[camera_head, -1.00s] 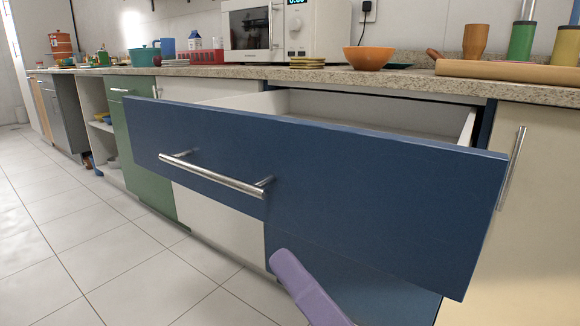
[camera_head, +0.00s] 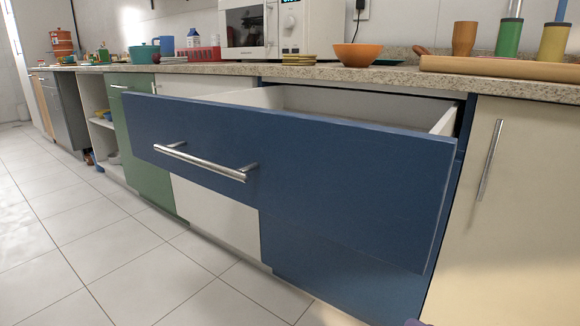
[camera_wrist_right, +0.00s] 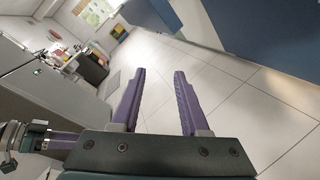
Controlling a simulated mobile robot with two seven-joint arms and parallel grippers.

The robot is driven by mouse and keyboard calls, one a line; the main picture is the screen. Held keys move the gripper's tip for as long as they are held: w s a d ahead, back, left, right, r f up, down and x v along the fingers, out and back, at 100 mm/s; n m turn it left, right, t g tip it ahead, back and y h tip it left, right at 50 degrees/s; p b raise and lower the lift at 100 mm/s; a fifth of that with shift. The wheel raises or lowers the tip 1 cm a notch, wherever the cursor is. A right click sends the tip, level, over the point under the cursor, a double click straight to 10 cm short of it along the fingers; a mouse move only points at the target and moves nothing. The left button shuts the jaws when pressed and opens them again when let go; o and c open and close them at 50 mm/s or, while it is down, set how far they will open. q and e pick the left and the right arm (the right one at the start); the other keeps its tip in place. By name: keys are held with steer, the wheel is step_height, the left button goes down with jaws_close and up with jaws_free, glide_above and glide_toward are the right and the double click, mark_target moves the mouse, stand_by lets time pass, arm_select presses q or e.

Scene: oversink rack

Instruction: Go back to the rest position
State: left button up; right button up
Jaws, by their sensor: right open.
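My right gripper (camera_wrist_right: 159,100) shows in the right wrist view with its two purple fingers apart and nothing between them, over the tiled floor. In the head view only a small purple bit of one of my arms shows at the bottom edge, right of the middle. The blue drawer (camera_head: 290,165) stands pulled out under the counter, and its metal bar handle (camera_head: 205,162) is free. The part of the drawer's inside that shows looks empty.
The cream cabinet door (camera_head: 510,200) is shut. The tiled floor (camera_head: 100,240) at left is clear.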

steer(key=d+f+m+h, duration=0.1)
steer(key=d+m+h, duration=0.9)
steer(key=m, duration=0.6)
steer(key=s+d+f+m+g+h, duration=0.1)
steer(key=s+d+m+g+h, duration=0.1)
steer(key=s+d+m+g, duration=0.3)
steer(key=s+f+m+g+h, duration=0.15)
steer(key=s+m+g, duration=0.25)
steer(key=s+m, duration=0.4)
steer(key=s+a+f+m+y, duration=0.1)
steer(key=a+m+y, duration=0.3)
steer(key=a, duration=0.7)
step_height(320, 180, up, 78)
steer(key=d+p, duration=0.1)
steer(key=p, duration=7.7)
steer(key=shift+s+f, duration=0.1)
steer(key=shift+f, duration=0.05)
steer(key=shift+s, duration=0.1)
